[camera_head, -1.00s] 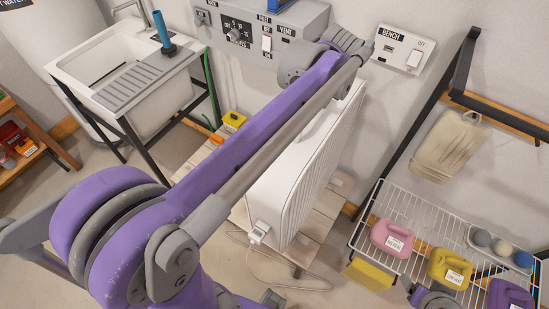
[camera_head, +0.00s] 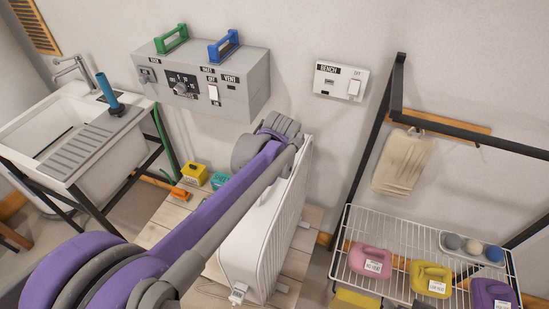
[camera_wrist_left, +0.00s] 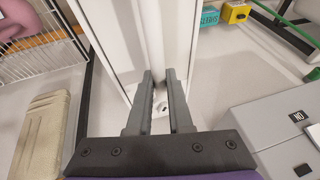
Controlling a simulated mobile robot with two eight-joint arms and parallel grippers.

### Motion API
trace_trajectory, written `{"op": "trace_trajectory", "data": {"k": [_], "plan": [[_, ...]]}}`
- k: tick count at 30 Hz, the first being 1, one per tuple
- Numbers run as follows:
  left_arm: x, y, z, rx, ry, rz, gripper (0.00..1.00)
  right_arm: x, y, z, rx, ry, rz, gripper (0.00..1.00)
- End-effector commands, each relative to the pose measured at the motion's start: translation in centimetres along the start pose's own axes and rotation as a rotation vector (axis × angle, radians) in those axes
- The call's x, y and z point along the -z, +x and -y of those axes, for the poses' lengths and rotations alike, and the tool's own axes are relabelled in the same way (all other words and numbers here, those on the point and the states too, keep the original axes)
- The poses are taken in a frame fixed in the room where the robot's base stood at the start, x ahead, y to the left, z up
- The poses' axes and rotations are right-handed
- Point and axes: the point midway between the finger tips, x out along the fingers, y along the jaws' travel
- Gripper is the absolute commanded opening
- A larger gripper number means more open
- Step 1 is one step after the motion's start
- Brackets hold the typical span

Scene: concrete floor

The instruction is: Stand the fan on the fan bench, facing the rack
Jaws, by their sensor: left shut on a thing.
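The fan (camera_head: 268,232) is a tall white panel-like body with a ribbed side turned right, toward the wire rack (camera_head: 343,246). It looks upright over the pale slatted wooden bench (camera_head: 292,268); my arm covers part of it, and I cannot tell whether its feet bear on the slats. My left gripper (camera_wrist_left: 158,75) is shut on the fan's narrow white upper part, which also shows in the left wrist view (camera_wrist_left: 122,45). In the head view my left wrist hides the fingers. My right gripper is not in view.
Pink (camera_head: 370,262), yellow (camera_head: 430,278) and purple (camera_head: 492,293) jugs and a tray of balls (camera_head: 472,246) stand on the rack. A grey control box (camera_head: 205,85) and a bench switch (camera_head: 341,80) are on the wall. Yellow (camera_head: 194,175) and teal (camera_head: 221,181) blocks sit behind the fan.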

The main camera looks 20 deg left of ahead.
Motion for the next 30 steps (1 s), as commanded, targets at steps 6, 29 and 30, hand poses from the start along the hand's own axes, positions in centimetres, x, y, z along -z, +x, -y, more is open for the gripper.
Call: {"op": "trace_trajectory", "data": {"k": [6, 29, 30], "plan": [[0.1, -0.1, 0.1, 0.001, 0.001, -0.002, 0.00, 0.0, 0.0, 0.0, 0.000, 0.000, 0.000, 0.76], [0.0, -2.5, 0.0, 0.000, 0.001, -0.001, 0.48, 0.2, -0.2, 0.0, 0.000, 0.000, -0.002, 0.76], [0.0, -3.3, 0.0, 0.000, 0.001, -0.001, 0.48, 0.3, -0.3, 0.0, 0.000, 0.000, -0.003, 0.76]]}}
